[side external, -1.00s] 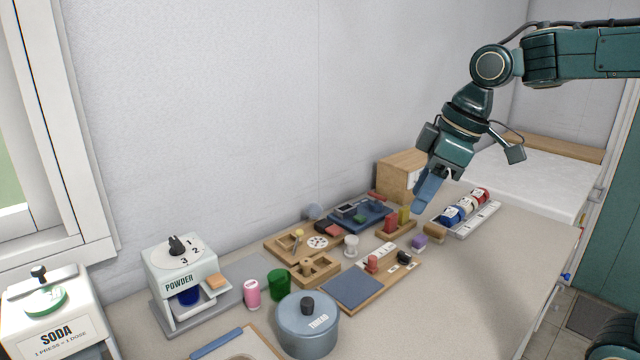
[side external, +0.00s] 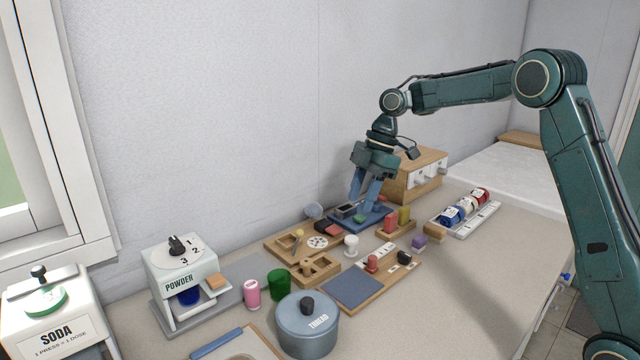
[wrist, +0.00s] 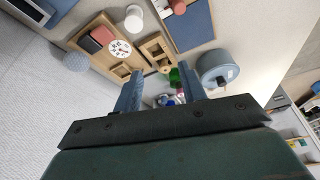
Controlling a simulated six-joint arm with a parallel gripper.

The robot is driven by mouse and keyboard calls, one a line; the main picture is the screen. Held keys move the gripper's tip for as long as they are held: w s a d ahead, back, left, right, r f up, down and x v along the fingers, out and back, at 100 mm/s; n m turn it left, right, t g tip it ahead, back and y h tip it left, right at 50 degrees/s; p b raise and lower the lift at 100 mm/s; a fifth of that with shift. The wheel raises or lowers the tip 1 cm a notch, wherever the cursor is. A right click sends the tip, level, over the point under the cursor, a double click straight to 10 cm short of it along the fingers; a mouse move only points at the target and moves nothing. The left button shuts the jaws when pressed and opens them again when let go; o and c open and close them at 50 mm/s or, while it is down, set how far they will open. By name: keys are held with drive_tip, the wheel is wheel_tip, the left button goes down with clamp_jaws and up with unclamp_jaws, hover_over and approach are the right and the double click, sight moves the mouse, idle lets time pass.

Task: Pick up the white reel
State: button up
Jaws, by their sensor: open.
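The white reel (side external: 351,246), a small pale spool-like piece, stands upright on the worktop between the wooden tray and the board with the blue pad. What looks like the same reel shows near the top of the wrist view (wrist: 133,19). My gripper (side external: 364,203) is open and empty, its blue fingers pointing down over the dark blue tray (side external: 376,219), behind and above the reel. In the wrist view my gripper (wrist: 163,88) has its fingers well apart, with the reel outside the gap between them.
A wooden tray (side external: 274,247) with small parts lies left of the reel. The board with the blue pad (side external: 352,287) lies in front. Red and yellow blocks (side external: 404,215) stand to the right. A wooden drawer box (side external: 425,175) stands behind my gripper. A lidded blue pot (side external: 308,330) stands front left.

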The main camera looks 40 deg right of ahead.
sight(352, 238)
drive_tip(key=w+d+f+n+g+y, duration=0.1)
drive_tip(key=w+d+f+n, duration=0.2)
drive_tip(key=f, duration=0.4)
drive_tip(key=shift+w+d+f, duration=0.2)
drive_tip(key=shift+d, duration=0.25)
drive_tip(key=shift+x, duration=1.25)
drive_tip(key=shift+x, duration=2.55)
drive_tip(key=shift+c, duration=0.2)
drive_tip(key=c, duration=0.7)
